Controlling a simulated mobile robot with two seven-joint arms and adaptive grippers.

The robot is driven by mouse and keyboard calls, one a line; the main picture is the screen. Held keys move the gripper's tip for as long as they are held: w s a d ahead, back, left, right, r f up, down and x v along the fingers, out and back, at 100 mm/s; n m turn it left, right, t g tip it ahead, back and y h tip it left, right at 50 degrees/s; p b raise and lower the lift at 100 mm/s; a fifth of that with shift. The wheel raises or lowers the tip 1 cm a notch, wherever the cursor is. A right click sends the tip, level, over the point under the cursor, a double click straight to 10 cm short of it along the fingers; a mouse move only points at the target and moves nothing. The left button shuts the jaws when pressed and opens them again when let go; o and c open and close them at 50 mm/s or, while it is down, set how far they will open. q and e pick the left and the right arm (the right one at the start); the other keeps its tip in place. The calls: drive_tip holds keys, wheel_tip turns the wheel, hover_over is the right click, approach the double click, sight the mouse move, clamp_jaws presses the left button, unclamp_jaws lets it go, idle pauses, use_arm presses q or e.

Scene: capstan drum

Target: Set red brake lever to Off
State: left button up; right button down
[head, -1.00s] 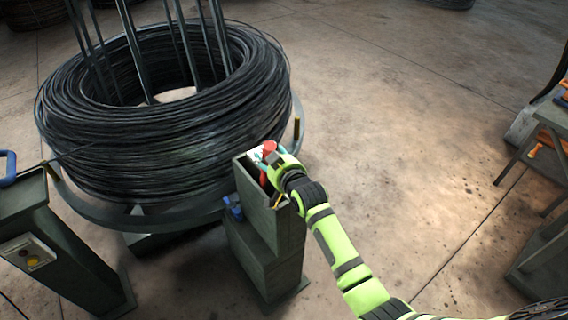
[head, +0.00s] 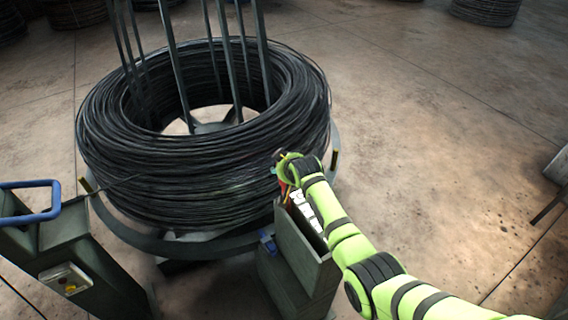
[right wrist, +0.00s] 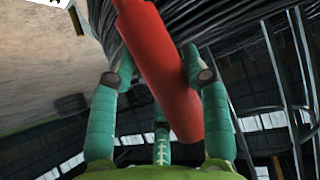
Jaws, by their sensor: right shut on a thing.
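The red brake lever shows as a thick red cylindrical handle (right wrist: 160,75) in the right wrist view, slanting between my green fingers. In the head view my right gripper (head: 281,166) is shut on it at the far end of the grey lever box (head: 292,262), and the hand hides most of the lever. A white label plate (head: 300,203) with dark marks shows in the box top; its words are too small to read. A corner of a white plate also shows at the top left of the right wrist view. My left gripper is not in view.
A large coil of black wire (head: 190,190) on a round stand is just behind the box. A blue part (head: 268,241) sits on the box's left side.

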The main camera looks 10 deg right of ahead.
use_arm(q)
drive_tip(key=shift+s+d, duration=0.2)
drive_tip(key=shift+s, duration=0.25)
use_arm(e)
drive_tip(key=shift+w+a+r, duration=0.1)
drive_tip(key=shift+r, duration=0.1)
drive_tip(key=c, duration=0.8)
unclamp_jaws()
drive_tip(key=shift+o, duration=1.1)
drive_tip(key=shift+w+f, duration=0.15)
drive_tip(key=shift+w+a+f, duration=0.1)
drive_tip(key=shift+w+f, duration=0.05)
drive_tip(key=shift+s, duration=0.35)
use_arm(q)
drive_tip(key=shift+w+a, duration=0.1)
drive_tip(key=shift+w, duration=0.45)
use_arm(e)
drive_tip(key=v, duration=1.1)
drive_tip(key=shift+r, duration=0.35)
